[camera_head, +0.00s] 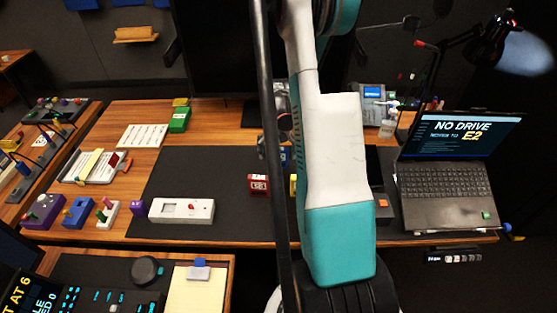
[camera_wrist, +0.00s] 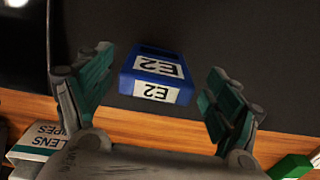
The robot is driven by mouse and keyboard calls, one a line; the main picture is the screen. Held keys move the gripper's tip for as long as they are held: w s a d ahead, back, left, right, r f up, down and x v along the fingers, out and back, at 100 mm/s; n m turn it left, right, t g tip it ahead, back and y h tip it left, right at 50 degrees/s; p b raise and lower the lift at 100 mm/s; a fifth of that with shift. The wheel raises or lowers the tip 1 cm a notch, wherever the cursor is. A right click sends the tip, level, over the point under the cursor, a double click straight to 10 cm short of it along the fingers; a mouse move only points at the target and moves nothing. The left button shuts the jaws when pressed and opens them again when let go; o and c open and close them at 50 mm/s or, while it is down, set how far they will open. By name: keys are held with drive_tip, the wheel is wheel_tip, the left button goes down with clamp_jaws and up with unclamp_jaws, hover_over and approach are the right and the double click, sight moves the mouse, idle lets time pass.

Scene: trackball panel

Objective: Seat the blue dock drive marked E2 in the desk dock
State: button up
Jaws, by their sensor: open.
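The blue dock drive (camera_wrist: 151,68) marked E2 lies on the dark mat in the wrist view. White E2 labels show on its top and its end face, upside down in this view. My gripper (camera_wrist: 161,62) is open, with one finger on each side of the drive and visible gaps on both sides. I cannot identify the desk dock for certain in either view.
The laptop (camera_head: 447,185) reads "NO DRIVE" and "E2". A white slotted box (camera_head: 181,210), a red block (camera_head: 259,184) and a green block (camera_head: 179,119) are on the desk. A lens wipes box (camera_wrist: 40,141) stands beyond the mat. The mat's left part (camera_head: 205,170) is mostly clear.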

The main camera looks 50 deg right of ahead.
sight(279, 160)
drive_tip(key=f+b, duration=0.2)
drive_tip(key=f, duration=0.3)
drive_tip(key=shift+d, duration=0.2)
drive_tip(key=shift+c, duration=0.5)
drive_tip(key=c, duration=1.1)
